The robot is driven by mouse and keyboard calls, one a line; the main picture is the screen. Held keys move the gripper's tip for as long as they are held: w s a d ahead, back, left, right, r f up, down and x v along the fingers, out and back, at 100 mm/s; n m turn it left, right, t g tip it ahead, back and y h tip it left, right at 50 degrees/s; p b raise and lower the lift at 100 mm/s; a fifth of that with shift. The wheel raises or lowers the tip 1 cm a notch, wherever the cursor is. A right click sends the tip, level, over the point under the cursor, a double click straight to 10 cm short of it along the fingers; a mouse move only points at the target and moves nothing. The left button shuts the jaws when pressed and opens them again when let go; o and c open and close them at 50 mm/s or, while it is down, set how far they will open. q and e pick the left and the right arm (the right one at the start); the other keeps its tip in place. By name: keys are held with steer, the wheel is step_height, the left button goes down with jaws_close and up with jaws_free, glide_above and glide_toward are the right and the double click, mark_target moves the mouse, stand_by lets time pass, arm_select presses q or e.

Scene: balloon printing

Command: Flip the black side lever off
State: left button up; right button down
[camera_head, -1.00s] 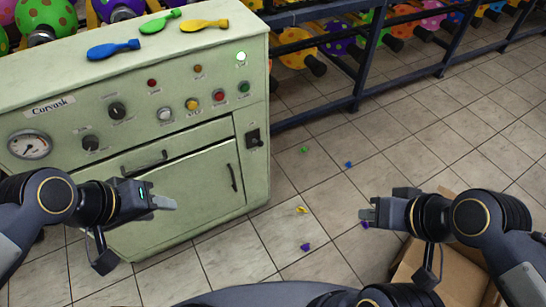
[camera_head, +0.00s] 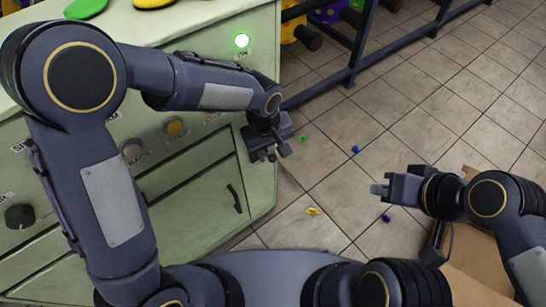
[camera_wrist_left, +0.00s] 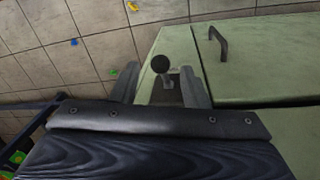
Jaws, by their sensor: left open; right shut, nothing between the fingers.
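The black side lever (camera_wrist_left: 161,64) shows in the left wrist view as a round black knob on a short metal stem, on the narrow front strip of the green machine (camera_wrist_left: 158,45). My left gripper (camera_head: 271,157) is in front of the machine's right edge and hides the lever in the head view. In the left wrist view the left gripper (camera_wrist_left: 160,86) is open, with one finger on each side of the lever; I cannot tell whether either touches it. My right gripper (camera_head: 379,189) is shut and empty, over the floor at the right.
A drawer front (camera_head: 185,163) and a door with a black handle (camera_head: 234,198) lie left of the left gripper. A cardboard box (camera_head: 480,262) stands beneath the right arm. Small balloons (camera_head: 313,211) lie on the tiled floor.

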mark_target(273, 157)
arm_select(q)
steer(key=shift+w+d+f+b, duration=0.1)
steer(key=shift+f+b, duration=0.05)
steer(key=shift+f, duration=1.05)
steer(key=shift+w+d+f+b, duration=0.1)
steer(key=shift+f+b, duration=0.05)
steer(key=shift+f, duration=1)
steer(key=shift+s, duration=0.1)
steer(key=shift+c, duration=0.3)
jaws_close()
